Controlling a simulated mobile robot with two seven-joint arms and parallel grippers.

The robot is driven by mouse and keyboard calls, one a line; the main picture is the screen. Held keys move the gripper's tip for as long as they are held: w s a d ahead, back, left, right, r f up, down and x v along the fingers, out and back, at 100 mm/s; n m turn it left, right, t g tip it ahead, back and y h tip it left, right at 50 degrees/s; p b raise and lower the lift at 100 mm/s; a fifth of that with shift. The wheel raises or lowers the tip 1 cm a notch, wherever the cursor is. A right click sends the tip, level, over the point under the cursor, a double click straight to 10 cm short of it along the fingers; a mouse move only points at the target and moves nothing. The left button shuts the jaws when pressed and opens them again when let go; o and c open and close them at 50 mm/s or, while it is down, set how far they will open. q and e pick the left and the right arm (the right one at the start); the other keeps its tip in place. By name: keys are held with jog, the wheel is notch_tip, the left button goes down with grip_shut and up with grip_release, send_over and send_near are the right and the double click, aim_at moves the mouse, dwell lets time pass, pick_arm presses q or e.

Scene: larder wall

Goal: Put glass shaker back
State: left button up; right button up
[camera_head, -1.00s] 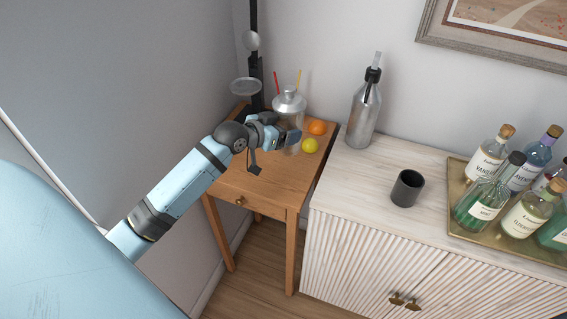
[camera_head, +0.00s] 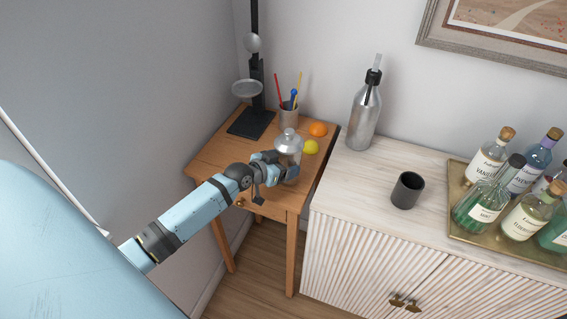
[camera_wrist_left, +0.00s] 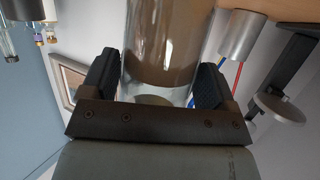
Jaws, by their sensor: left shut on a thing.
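The glass shaker (camera_head: 289,146) is a clear vessel with a rounded top and a small knob, upright over the front part of the small wooden table. My left gripper (camera_head: 281,172) is shut on it, low on its body, coming in from the left. In the left wrist view the shaker (camera_wrist_left: 165,45) stands between the two dark fingers of the gripper (camera_wrist_left: 165,85). Whether its base touches the table is hidden. My right gripper is not in view.
The white cabinet (camera_head: 345,185) bears a siphon bottle (camera_head: 363,115), a dark cup (camera_head: 407,190) and a bottle tray (camera_head: 462,237).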

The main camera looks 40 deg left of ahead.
pick_arm(q)
jog(key=shift+r, duration=0.1)
jog(key=o, duration=1)
jog(key=shift+s, duration=0.1)
jog(key=b+v, duration=0.1)
jog(key=v, duration=1)
jog(key=s+d+f+g, duration=0.1)
jog(key=s+d+f, duration=0.4)
jog(key=d, duration=0.2)
jog(key=s+d+f, duration=0.5)
jog(key=d, duration=0.1)
jog(key=s+d+f+g, duration=0.1)
jog(key=s+d+f, duration=0.4)
jog(key=s+d, duration=0.1)
jog(key=shift+d+m+g, duration=0.3)
jog(key=shift+d, duration=0.6)
